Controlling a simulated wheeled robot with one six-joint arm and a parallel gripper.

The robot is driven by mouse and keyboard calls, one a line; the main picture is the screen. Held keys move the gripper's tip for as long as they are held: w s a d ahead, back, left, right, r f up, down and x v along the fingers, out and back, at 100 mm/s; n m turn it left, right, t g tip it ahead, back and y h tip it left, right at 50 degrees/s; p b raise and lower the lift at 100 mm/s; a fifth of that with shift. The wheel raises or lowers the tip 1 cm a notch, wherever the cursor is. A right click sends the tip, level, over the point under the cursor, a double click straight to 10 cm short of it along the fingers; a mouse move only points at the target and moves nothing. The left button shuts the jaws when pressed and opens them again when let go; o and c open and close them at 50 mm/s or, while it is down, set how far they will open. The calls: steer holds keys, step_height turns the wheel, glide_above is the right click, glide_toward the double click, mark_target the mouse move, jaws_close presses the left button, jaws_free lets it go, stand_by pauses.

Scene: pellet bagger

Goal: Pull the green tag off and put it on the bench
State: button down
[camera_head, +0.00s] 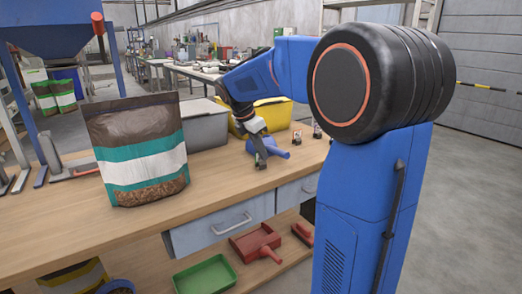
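I cannot make out a green tag anywhere in the head view. My gripper (261,158) is low over the right part of the wooden bench (225,187), pointing down. It is beside a blue scoop-like object (276,148) and partly overlaps it; I cannot tell whether they touch. The fingers are too small to show whether they are open or shut, or hold anything.
A large brown, teal and white pellet bag (137,150) stands on the bench at left. Behind are a grey bin (204,125) and a yellow bin (273,113). Small items (297,137) stand right of my gripper. The bench front is clear.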

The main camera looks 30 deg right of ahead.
steer(key=shift+f, duration=0.35)
steer(key=c, duration=1.9)
jaws_free()
steer(key=shift+r, duration=0.1)
steer(key=v, duration=1.7)
steer(key=shift+a, duration=0.15)
